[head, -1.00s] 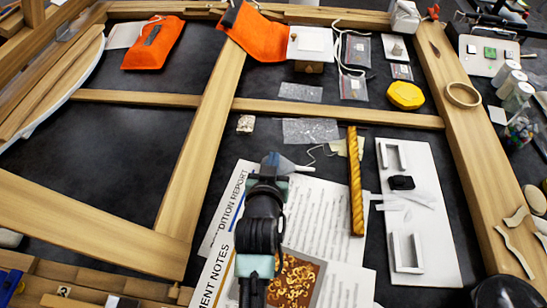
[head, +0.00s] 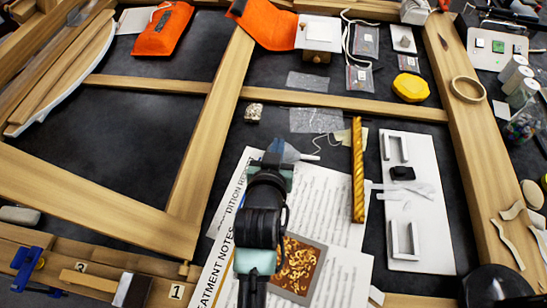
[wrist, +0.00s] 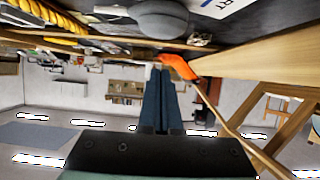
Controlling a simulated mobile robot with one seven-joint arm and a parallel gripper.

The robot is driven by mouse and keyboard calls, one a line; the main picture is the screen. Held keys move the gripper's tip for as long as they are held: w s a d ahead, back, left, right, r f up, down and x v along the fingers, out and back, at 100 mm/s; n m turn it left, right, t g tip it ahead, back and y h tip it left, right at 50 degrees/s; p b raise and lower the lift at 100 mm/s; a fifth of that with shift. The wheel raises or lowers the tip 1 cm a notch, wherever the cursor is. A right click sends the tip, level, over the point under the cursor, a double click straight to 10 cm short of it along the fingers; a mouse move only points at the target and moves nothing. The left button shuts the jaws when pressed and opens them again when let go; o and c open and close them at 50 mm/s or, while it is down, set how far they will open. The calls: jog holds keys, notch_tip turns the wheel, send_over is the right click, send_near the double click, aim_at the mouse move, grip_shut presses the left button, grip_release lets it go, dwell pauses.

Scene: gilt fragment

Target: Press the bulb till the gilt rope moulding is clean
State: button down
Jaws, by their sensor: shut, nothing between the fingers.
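The gilt rope moulding (head: 358,172) is a twisted gold strip lying upright in the head view, its lower part over the printed papers. It also shows at the upper left of the wrist view (wrist: 48,18). A grey-blue bulb (head: 285,149) with a pale tip lies left of the moulding, partly hidden by my gripper. The wrist view shows its rounded grey body (wrist: 158,20). My gripper (head: 276,160) is shut and empty by the bulb; its dark fingers (wrist: 159,72) end close to it. I cannot tell whether they touch.
Printed papers (head: 325,195) lie under my arm. A white board (head: 420,240) with brackets and a black block is right of the moulding. Wooden frame bars (head: 205,145) surround the dark work surface (head: 145,140). A yellow lump (head: 410,88) and orange cloths (head: 163,30) lie farther back.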

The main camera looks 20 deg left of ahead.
jog(key=v, duration=0.6)
jog(key=shift+w, duration=0.1)
dwell(1.4)
